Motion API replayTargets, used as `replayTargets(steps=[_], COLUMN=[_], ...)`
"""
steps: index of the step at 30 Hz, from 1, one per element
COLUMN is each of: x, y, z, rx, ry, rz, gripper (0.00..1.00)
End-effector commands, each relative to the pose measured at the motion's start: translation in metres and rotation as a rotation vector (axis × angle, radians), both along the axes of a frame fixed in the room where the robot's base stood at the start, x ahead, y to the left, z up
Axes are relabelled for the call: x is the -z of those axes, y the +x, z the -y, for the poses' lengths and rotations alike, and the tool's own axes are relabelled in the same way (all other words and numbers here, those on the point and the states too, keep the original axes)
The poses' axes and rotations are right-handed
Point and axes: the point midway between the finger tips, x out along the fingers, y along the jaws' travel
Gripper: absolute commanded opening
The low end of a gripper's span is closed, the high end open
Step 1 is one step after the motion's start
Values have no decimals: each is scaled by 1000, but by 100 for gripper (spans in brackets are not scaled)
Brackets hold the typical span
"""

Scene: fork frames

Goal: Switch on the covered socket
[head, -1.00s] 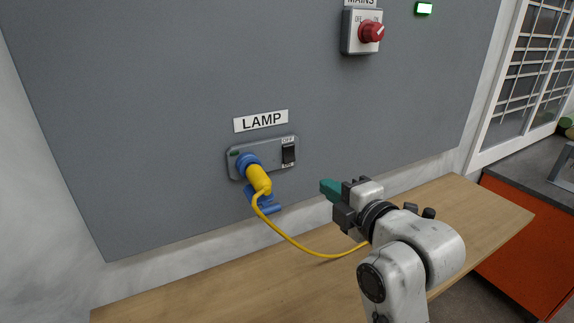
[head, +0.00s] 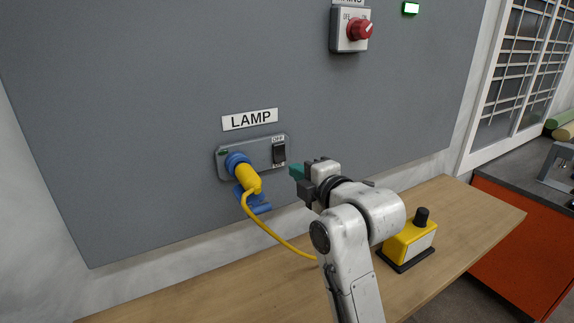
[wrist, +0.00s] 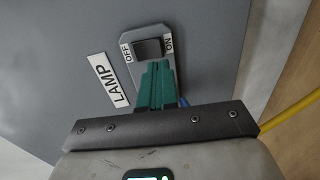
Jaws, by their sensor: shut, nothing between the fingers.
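The socket unit (head: 258,154) is a grey plate on the wall panel under a LAMP label (head: 250,119). Its black rocker switch (head: 279,153) is at the right end, with OFF marked above; the wrist view shows the switch (wrist: 148,48) between OFF and ON. A yellow plug (head: 247,179) sits in the blue socket (head: 237,161) at the left end, with a blue flap (head: 258,207) hanging below. My gripper (head: 295,172) is shut and empty, its teal fingertips just right of and slightly below the switch. In the wrist view they point at the switch's lower edge; contact cannot be told.
A MAINS box with a red knob (head: 361,29) is higher on the panel. A green-lit indicator (head: 411,8) is beside it. The yellow cable (head: 275,238) runs down to the wooden bench (head: 190,300). A yellow box with a black top (head: 410,240) stands on the bench.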

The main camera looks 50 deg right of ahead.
Motion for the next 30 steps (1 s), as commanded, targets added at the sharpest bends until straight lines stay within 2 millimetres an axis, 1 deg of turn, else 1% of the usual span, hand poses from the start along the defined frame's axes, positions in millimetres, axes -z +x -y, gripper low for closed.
replayTargets(steps=[1,3,6,10,14,24,27,30], x=[-1,1,3,5,6,7,11,9], y=[10,21,35,46,51,52,58,57], z=[3,6,10,13,15,15,17,16], rx=[-1,-1,-1,0,0,0,0,-1], ry=[0,0,0,1,1,1,0,0], rz=[-1,-1,-1,0,1,1,0,0], gripper=[0,0,0,0,0,0,0,0])
